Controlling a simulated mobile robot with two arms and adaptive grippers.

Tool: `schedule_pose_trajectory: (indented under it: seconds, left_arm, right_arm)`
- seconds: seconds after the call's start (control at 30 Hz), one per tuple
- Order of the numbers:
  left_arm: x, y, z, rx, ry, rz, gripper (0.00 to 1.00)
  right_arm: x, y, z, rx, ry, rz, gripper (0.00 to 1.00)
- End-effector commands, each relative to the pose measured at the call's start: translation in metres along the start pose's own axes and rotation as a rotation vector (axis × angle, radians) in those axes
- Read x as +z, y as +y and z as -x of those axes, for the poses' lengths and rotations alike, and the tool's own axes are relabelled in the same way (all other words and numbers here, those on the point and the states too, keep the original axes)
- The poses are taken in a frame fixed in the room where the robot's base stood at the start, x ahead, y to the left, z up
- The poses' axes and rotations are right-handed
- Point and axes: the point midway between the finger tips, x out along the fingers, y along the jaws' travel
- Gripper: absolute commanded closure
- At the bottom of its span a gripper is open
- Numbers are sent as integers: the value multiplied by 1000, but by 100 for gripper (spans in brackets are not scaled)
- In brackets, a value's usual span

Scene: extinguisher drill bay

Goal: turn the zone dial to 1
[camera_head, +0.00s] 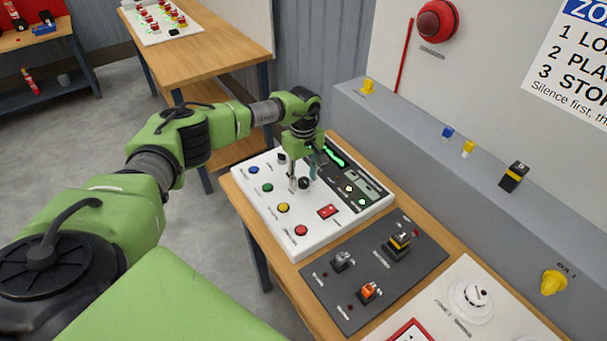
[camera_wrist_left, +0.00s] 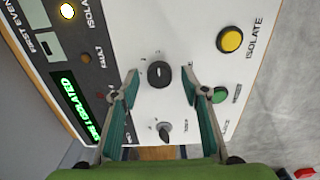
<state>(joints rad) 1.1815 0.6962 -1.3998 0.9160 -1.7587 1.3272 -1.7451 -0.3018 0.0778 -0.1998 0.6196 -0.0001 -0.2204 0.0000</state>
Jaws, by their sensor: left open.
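On the white control panel (camera_head: 250,188), a round black dial (camera_head: 304,183) sits below my left gripper (camera_head: 302,176). In the left wrist view this dial (camera_wrist_left: 160,74) lies between the two open fingertips of my left gripper (camera_wrist_left: 159,80), with a gap on each side. It has a short pale mark on top. A second, pointer-shaped knob (camera_wrist_left: 165,132) sits nearer the wrist, also between the fingers; it shows in the head view too (camera_head: 282,158). I cannot read which is labelled zone. The green display (camera_wrist_left: 77,110) shows text ending in "1 ISOLATED". My right gripper is out of view.
Blue (camera_head: 254,170), green (camera_head: 267,188), yellow (camera_head: 283,208) and red (camera_head: 301,230) buttons line the panel's left side. A red switch (camera_head: 328,212) is near its front. A dark plate (camera_head: 335,300) with connectors adjoins it. A grey ledge (camera_head: 430,155) runs behind.

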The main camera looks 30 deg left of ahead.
Motion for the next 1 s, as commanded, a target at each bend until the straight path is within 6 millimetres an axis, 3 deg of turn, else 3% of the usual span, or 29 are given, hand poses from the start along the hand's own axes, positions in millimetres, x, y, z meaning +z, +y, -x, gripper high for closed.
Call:
schedule_pose_trajectory:
  seconds: [0.3, 0.47, 1.0]
  left_arm:
    - [0, 0, -3, 1, 0, -1, 59]
    - [0, 0, -3, 1, 0, -1, 97]
    - [0, 0, -4, 1, -1, 118, 97]
  right_arm:
    - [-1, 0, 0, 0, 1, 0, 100]
    - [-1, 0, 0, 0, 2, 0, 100]
    - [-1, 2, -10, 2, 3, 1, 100]
